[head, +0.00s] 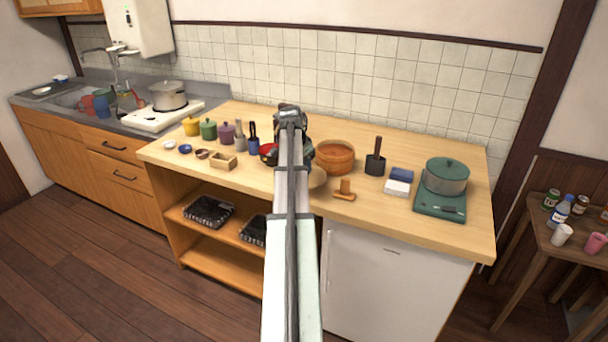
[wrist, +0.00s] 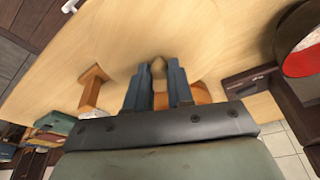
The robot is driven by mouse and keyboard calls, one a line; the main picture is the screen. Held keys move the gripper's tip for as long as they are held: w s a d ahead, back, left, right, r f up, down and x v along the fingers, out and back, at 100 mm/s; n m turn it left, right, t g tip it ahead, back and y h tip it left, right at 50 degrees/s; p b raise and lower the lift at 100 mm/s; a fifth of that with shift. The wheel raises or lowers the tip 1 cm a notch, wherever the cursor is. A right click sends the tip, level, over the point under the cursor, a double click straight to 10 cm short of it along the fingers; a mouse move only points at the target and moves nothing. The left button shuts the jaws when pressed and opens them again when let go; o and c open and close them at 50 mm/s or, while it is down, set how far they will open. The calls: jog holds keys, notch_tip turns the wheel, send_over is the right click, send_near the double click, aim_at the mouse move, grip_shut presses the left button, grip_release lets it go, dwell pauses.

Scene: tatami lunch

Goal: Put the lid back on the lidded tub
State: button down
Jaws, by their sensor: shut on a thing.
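The tub (head: 335,158) is a round, orange-brown wooden tub standing open on the counter, just right of my arm in the head view. Part of its orange wood (wrist: 205,92) shows behind my fingers in the wrist view. My gripper (wrist: 158,66) is shut on a small brown knob (wrist: 158,70), which appears to belong to the lid. A pale wooden disc (head: 318,179), likely the lid, peeks out beside my arm, in front of the tub. Its outline blends with the counter in the wrist view, so I cannot tell its height.
A small wooden stand (head: 344,190) is right of the disc. A red bowl (head: 268,151) is left of my arm. The counter's front edge is close.

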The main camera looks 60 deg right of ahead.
notch_tip(320, 180, up, 4)
jog(key=shift+r, duration=0.5)
jog(key=shift+s+d+r, duration=0.15)
jog(key=shift+s+r, duration=0.1)
jog(key=shift+s, duration=0.05)
jog(key=s+d+r, duration=0.2)
jog(key=d+r, duration=0.1)
jog(key=d, duration=0.5)
jog(key=s+d+r+n, duration=0.1)
jog(key=s+d+r, duration=0.1)
jog(key=d, duration=0.7)
jog(key=shift+s+r+n, duration=0.25)
jog(key=shift+r+n, duration=0.05)
jog(key=shift+r, duration=0.2)
jog(key=shift+d+f, duration=0.1)
notch_tip(320, 180, down, 6)
